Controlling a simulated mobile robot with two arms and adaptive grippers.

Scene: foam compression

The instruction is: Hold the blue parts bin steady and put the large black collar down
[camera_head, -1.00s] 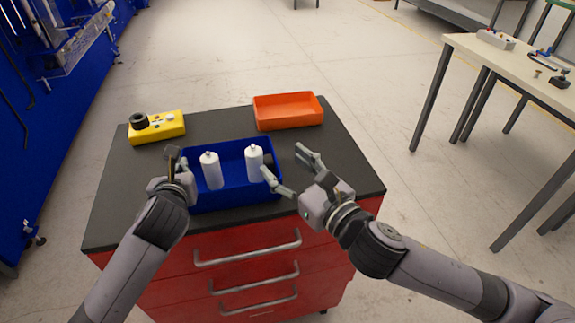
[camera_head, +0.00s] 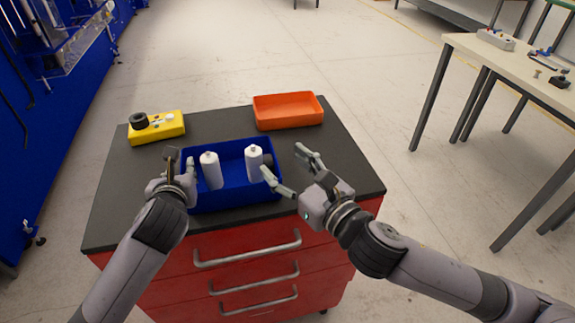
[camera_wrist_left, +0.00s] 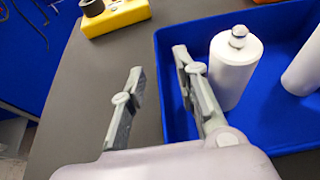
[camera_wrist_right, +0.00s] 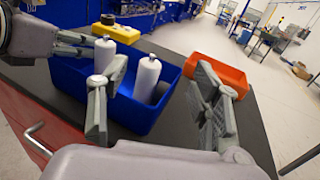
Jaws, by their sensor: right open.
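The blue parts bin (camera_head: 235,193) sits at the front middle of the dark cabinet top and holds two upright white bottles (camera_head: 210,171) (camera_head: 254,164). My left gripper (camera_head: 181,164) is open at the bin's left wall. In the left wrist view (camera_wrist_left: 160,85), one finger is outside the wall and one inside, with gaps between. My right gripper (camera_head: 290,170) is open and empty by the bin's right side, one finger near the front right corner. A black ring, seemingly the large black collar (camera_head: 139,120), is on the yellow block (camera_head: 160,130). A dark piece (camera_head: 268,160) shows partly behind the right bottle.
An orange tray (camera_head: 288,110), seemingly empty, stands at the back right of the cabinet top. The dark top (camera_head: 345,175) is clear to the right of the bin. A pale table (camera_head: 515,62) with small parts stands apart at the right.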

